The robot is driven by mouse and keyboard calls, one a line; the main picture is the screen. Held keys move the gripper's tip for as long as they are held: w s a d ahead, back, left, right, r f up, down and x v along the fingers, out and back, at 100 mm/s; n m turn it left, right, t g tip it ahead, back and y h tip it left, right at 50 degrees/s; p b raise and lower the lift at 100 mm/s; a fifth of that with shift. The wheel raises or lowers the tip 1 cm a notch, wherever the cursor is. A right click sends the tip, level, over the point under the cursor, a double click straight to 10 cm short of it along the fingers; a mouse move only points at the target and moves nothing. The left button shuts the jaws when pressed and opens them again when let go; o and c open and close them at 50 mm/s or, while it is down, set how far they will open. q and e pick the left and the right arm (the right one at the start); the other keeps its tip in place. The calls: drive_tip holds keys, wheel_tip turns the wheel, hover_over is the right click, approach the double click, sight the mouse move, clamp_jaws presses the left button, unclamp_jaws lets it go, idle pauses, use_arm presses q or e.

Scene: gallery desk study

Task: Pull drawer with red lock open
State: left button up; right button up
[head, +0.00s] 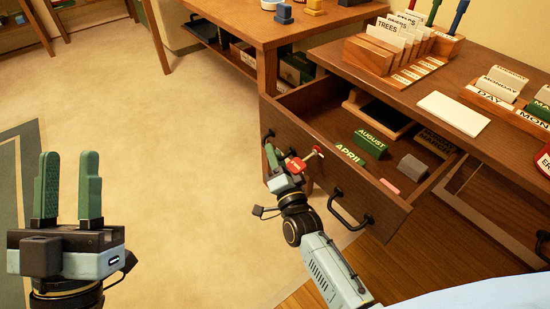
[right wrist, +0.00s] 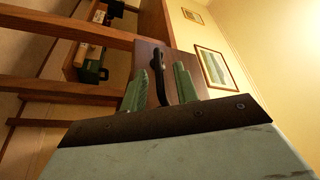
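The brown wooden drawer (head: 345,195) is pulled out from under the right desk, and its inside shows. A red lock (head: 297,165) is at its front, close to my right gripper (head: 273,163). The drawer front has black handles; one is at its left end (head: 268,137) and another at its right (head: 350,215). In the right wrist view, a black handle (right wrist: 183,84) lies between my right gripper's green fingers, which stand apart with a gap around it. My left gripper (head: 69,185) is open and empty over the floor, far left of the drawer.
The drawer holds green blocks (head: 371,143), a dark tray, a grey block and a pink piece. The right desk (head: 340,58) carries a card rack (head: 395,45) and a white card (head: 454,113). Another desk (head: 255,25) stands behind. The pale floor at left is clear.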

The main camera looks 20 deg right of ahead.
drive_tip(key=shift+w, duration=0.2)
clamp_jaws()
use_arm(q)
drive_tip(key=shift+r, duration=0.1)
use_arm(e)
drive_tip(key=shift+s, duration=0.1)
